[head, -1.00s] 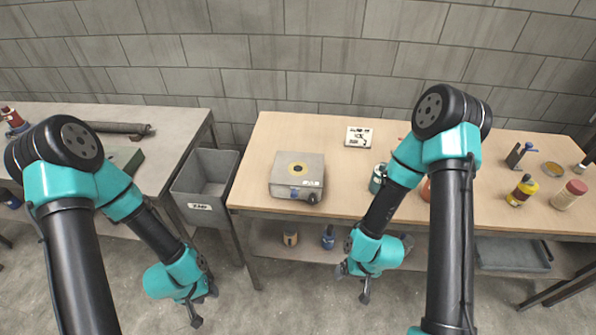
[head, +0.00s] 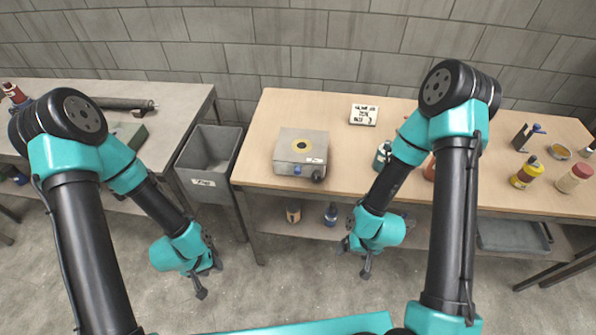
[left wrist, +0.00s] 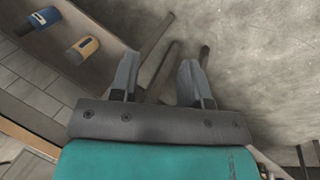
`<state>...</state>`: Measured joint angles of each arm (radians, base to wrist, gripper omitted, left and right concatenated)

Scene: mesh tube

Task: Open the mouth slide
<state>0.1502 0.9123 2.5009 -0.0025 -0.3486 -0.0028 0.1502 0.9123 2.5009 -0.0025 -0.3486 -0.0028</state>
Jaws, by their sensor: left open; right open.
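A grey metal box (head: 300,160) stands on the wooden table in the head view. My left gripper (head: 208,280) hangs low over the floor, left of the table and well away from the box. In the left wrist view its two fingers (left wrist: 158,80) are apart and empty. My right gripper (head: 356,258) hangs in front of the table, open and empty.
A grey bin (head: 207,160) stands between the wooden table (head: 250,150) and a left table holding a dark tube (head: 120,103). A small sign (head: 364,114) and several bottles stand right of the box. Two bottles (head: 330,214) are on the shelf below.

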